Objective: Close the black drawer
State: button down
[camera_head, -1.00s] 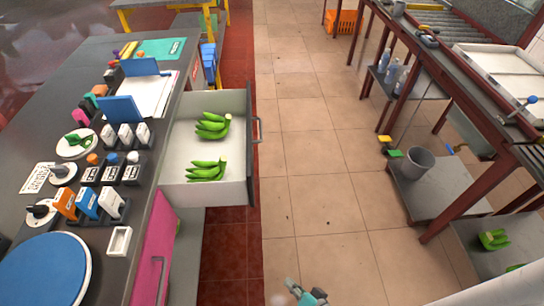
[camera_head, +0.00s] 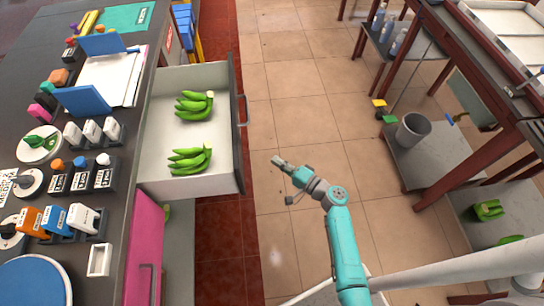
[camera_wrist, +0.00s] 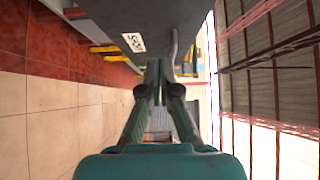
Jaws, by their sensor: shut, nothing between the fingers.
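The black drawer (camera_head: 237,120) is pulled out from the counter, with its dark front facing right and a bar handle (camera_head: 243,110) on it. Two green banana bunches (camera_head: 195,105) (camera_head: 190,160) lie inside on its white floor. My gripper (camera_head: 277,161) is over the tiled floor, to the right of the drawer front and apart from it. In the wrist view my gripper (camera_wrist: 158,66) is shut and empty. A dark panel with a white label (camera_wrist: 133,42) and a bar handle shows above the fingertips there.
A pink drawer front (camera_head: 144,250) is below on the counter. The counter top (camera_head: 30,95) holds bottles, blue binders and plates. A metal table (camera_head: 490,60) and a grey bucket (camera_head: 411,131) stand at the right. The tiled aisle between is clear.

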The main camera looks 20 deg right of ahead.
jog(key=w+a, duration=0.7)
jog(key=w, duration=0.1)
jog(key=shift+w+a, duration=0.3)
jog(key=shift+a, duration=0.05)
jog(key=shift+a, duration=0.1)
